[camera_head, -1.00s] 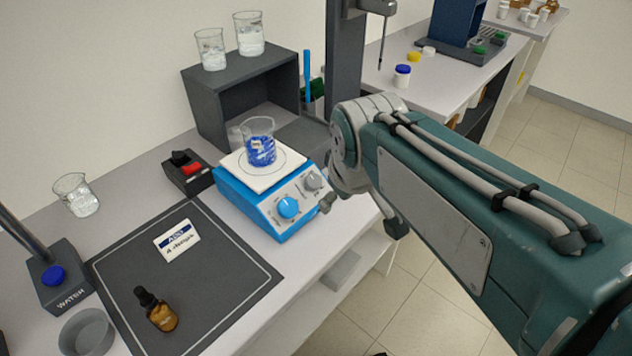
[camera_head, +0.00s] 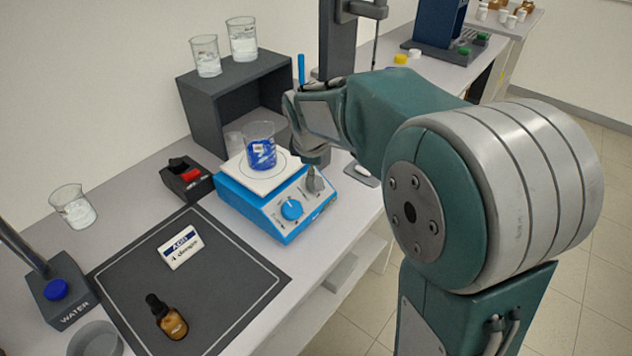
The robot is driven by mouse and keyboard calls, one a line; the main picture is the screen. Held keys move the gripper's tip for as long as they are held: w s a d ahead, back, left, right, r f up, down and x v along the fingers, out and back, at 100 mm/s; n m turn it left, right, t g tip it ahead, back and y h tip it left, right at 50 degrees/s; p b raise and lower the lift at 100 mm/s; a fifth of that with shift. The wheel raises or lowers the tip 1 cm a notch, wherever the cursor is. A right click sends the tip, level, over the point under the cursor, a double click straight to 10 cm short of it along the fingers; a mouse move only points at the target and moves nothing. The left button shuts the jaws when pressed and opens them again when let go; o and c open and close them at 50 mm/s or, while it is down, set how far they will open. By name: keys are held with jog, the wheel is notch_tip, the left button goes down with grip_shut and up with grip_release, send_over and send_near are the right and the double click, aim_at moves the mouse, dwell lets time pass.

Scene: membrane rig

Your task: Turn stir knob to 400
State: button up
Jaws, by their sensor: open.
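The blue hot plate stirrer (camera_head: 272,222) has a white top, with a beaker of blue liquid (camera_head: 260,148) standing on it. Its sloped front panel carries a blue knob (camera_head: 291,209) on the left and a grey knob (camera_head: 315,182) on the right. The small panel markings are too small to read, so I cannot tell which knob is for stirring or its setting. My gripper (camera_head: 314,158) is open at the end of my arm, just above the grey knob. Its fingers are hard to make out, and I cannot tell whether they touch the knob.
A grey open-front shelf (camera_head: 195,105) with two beakers on top stands behind the stirrer. A black box with a red switch (camera_head: 187,178) stands to its left. A dark mat (camera_head: 215,290) holds a label card (camera_head: 180,248) and an amber dropper bottle (camera_head: 166,318).

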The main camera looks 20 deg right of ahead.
jog(key=x, duration=0.6)
jog(key=shift+w+f, duration=0.1)
jog(key=shift+f, duration=0.2)
jog(key=c, duration=1.1)
